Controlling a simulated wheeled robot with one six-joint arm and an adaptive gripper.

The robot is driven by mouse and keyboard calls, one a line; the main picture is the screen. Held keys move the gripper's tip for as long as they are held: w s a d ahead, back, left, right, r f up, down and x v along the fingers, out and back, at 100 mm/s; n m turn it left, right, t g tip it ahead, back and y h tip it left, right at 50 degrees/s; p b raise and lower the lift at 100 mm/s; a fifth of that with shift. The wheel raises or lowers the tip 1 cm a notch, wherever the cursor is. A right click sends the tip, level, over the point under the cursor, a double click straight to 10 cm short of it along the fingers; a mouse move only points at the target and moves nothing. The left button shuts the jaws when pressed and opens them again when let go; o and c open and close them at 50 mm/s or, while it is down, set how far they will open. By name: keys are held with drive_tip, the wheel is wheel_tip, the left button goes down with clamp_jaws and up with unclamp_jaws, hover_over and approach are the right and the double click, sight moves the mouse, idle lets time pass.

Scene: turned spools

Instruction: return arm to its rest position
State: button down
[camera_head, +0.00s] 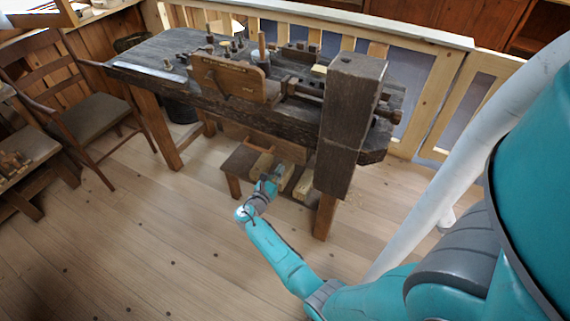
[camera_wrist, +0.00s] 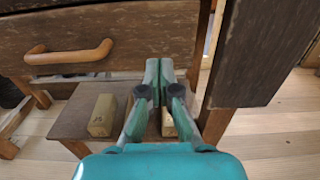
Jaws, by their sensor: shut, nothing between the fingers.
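My arm (camera_head: 280,258) reaches forward and down to the low shelf under the workbench. My gripper (camera_head: 284,176) is over that shelf in the head view. In the wrist view my gripper (camera_wrist: 159,66) is shut with its fingertips together and nothing between them. A pale wooden block (camera_wrist: 102,116) lies on the shelf to the left of the fingers. Another pale block (camera_wrist: 168,124) is partly hidden behind them.
The dark workbench (camera_head: 212,98) and its thick upright post (camera_head: 345,130) stand close to my gripper. A drawer front with a wooden handle (camera_wrist: 68,56) is just above the low shelf (camera_wrist: 70,122). A chair (camera_head: 90,110) stands at left. The wooden floor (camera_head: 150,250) is clear in front.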

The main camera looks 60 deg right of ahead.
drive_tip(key=shift+s+a, duration=0.1)
drive_tip(key=shift+a, duration=2.6)
